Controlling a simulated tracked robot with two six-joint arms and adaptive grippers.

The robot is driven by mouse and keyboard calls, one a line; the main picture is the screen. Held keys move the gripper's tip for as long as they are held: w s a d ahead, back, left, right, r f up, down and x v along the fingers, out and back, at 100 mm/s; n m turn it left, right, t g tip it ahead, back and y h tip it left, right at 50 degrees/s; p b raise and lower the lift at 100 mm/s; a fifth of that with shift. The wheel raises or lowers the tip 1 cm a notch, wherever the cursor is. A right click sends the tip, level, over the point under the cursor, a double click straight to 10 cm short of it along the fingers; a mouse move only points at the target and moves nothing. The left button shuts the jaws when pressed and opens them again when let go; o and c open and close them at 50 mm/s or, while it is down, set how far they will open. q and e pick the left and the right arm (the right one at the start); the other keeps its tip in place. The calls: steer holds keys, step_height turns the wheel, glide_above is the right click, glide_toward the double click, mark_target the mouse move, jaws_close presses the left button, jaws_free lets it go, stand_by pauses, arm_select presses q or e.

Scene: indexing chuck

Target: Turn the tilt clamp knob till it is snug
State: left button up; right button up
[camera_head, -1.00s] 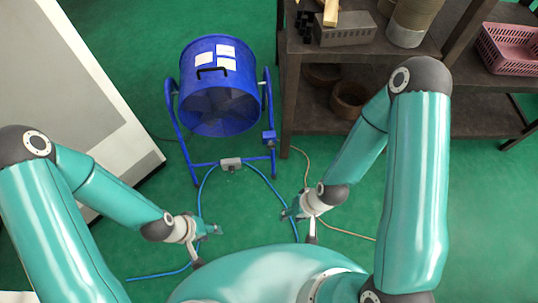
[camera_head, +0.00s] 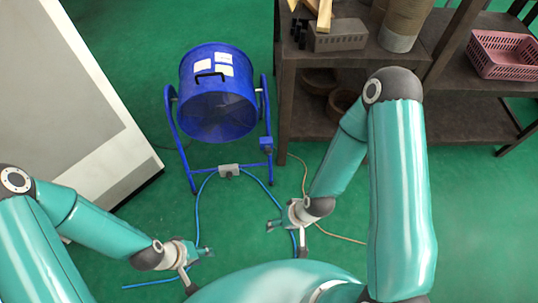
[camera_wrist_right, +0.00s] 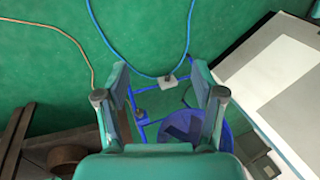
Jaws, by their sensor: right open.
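A blue drum fan (camera_head: 217,110) hangs in a blue tubular stand (camera_head: 181,150) at the upper middle of the head view. Small fittings show where the drum meets the stand's sides; which one is the tilt clamp knob is too small to tell. The fan (camera_wrist_right: 212,140) also shows low in the right wrist view, partly behind my gripper. My right gripper (camera_head: 272,226) is open and empty, in front of the stand and apart from it. Its spread fingers frame the floor and stand in the right wrist view (camera_wrist_right: 158,95). My left gripper (camera_head: 207,252) is further left and lower, also away from the fan; its jaws are too small to read.
A dark shelf (camera_head: 440,75) at the right carries a grey box (camera_head: 338,36) and a pink basket (camera_head: 503,54). A pale cabinet (camera_head: 75,110) stands at the left. A blue cable (camera_head: 197,215) and a beige cable (camera_head: 345,238) lie on the open green floor.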

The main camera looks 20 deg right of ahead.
steer(key=w+f+t+h+b, duration=0.1)
steer(key=w+f+t+b, duration=0.2)
steer(key=w+f+b, duration=0.75)
steer(key=t+h+b, duration=0.7)
steer(key=t+b, duration=0.6)
steer(key=b, duration=1.3)
glide_toward(268, 152)
steer(key=b+x, duration=0.5)
steer(key=x, duration=0.3)
steer(key=shift+w+d+f+b, duration=0.1)
steer(key=shift+w+f+b, duration=0.1)
steer(key=shift+b, duration=0.2)
steer(key=shift+w+d+r, duration=0.1)
steer(key=shift+w, duration=0.35)
